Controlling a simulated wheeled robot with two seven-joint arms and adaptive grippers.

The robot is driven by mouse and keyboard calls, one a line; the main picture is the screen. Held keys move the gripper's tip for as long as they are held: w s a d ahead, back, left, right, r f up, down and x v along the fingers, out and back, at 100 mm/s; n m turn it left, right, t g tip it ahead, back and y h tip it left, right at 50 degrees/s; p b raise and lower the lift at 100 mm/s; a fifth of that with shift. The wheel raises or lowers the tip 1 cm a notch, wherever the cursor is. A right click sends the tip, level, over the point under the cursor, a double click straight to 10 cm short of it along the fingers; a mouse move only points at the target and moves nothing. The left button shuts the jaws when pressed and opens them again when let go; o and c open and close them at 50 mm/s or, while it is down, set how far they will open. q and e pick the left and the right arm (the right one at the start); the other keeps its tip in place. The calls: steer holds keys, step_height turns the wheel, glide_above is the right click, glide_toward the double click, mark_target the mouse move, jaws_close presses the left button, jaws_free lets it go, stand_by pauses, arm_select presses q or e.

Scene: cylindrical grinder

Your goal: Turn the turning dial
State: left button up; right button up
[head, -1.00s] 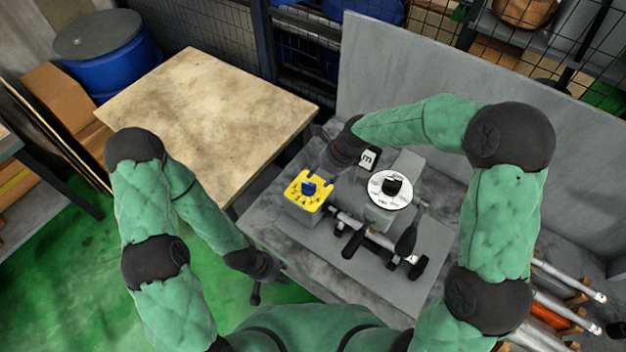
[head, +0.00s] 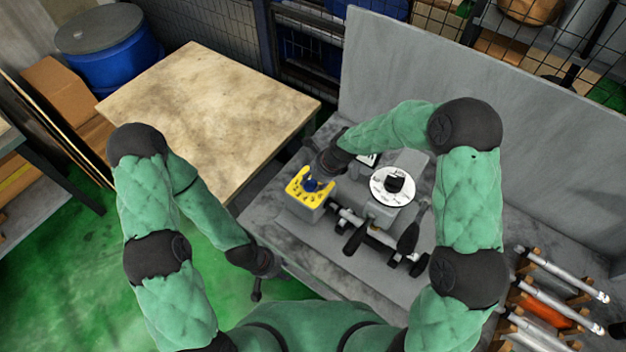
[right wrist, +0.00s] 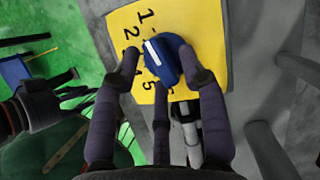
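The turning dial is a blue knob (head: 311,185) with a white pointer mark. It sits on a yellow box (head: 298,199) with black numbers on its face, at the front left of the grinder. In the right wrist view the dial (right wrist: 161,60) lies between the fingers of my right gripper (right wrist: 158,62). These fingers are spread apart around it. The right fingertip is very close to the knob; contact is unclear. In the head view my right gripper (head: 320,172) is just above and behind the dial. My left gripper (head: 257,287) hangs low beside the bench's left edge, away from the dial.
A white round dial (head: 394,186) and black handles (head: 407,237) stand right of the yellow box. A grey backboard (head: 480,110) rises behind the bench. A wooden-topped table (head: 205,115) is at the left. Metal cylinders (head: 560,273) lie on racks at the right.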

jaws_close()
steer(key=shift+n, duration=0.4)
steer(key=n, duration=0.1)
steer(key=n+g, duration=0.1)
steer(key=n, duration=0.1)
steer(key=n+g, duration=0.1)
steer(key=n, duration=0.1)
steer(key=shift+w+d+p, duration=0.15)
steer(key=shift+w+p, duration=0.15)
steer(key=shift+p, duration=0.05)
steer(key=n, duration=0.2)
steer(key=n+g, duration=0.1)
steer(key=n, duration=0.1)
steer(key=n+g, duration=0.1)
steer(key=n, duration=0.1)
steer(key=shift+w+h, duration=0.25)
steer(key=shift+h, duration=0.05)
steer(key=shift+o, duration=2)
jaws_free()
